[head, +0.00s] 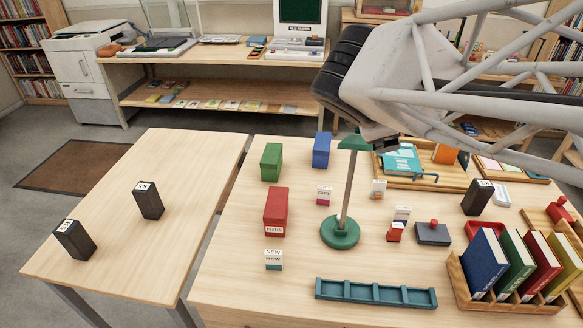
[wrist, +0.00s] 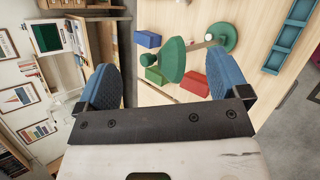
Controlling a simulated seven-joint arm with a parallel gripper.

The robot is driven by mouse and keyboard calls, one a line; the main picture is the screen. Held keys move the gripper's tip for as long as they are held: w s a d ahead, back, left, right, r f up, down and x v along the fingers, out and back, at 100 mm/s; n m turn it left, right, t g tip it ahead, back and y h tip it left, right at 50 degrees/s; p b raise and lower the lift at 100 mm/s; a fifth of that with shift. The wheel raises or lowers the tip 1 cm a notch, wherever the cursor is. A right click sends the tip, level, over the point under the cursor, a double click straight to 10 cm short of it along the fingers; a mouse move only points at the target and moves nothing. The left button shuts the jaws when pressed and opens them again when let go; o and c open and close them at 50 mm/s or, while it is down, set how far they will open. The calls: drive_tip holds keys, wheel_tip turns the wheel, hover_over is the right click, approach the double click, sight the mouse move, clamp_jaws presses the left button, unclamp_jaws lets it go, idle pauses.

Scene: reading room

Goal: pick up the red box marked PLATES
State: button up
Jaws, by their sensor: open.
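The red box marked PLATES (head: 276,212) stands upright on the table in the head view, its white label facing me. It also shows in the wrist view (wrist: 195,82), lying beyond the fingers and partly hidden by a green lamp shade and the right finger. My gripper (wrist: 162,88) is open and empty in the wrist view, its two blue fingers wide apart. In the head view my arm reaches in from the upper right and its end is above the table, behind the lamp. The gripper is well apart from the red box.
A green lamp (head: 341,233) stands just right of the red box. A green box (head: 271,162) and a blue box (head: 321,150) stand behind it. A small NEW block (head: 273,260) and a blue-green tray (head: 375,293) are in front. Books in a rack (head: 472,297) stand at right.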

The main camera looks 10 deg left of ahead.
drive_tip(key=w+a+n+t+y, duration=0.2)
drive_tip(key=w+a+n+t, duration=0.1)
drive_tip(key=a+n, duration=0.6)
drive_tip(key=n+t+y, duration=0.2)
drive_tip(key=n+y, duration=0.1)
drive_tip(key=n, duration=0.5)
hover_over(275, 212)
drive_tip(key=s, duration=0.6)
wheel_tip(275, 212, down, 34)
drive_tip(key=shift+w+d+f, duration=0.15)
drive_tip(key=shift+x, duration=1.3)
drive_tip(key=shift+f, duration=0.1)
drive_tip(key=shift+x, duration=2.55)
drive_tip(key=shift+f, duration=0.15)
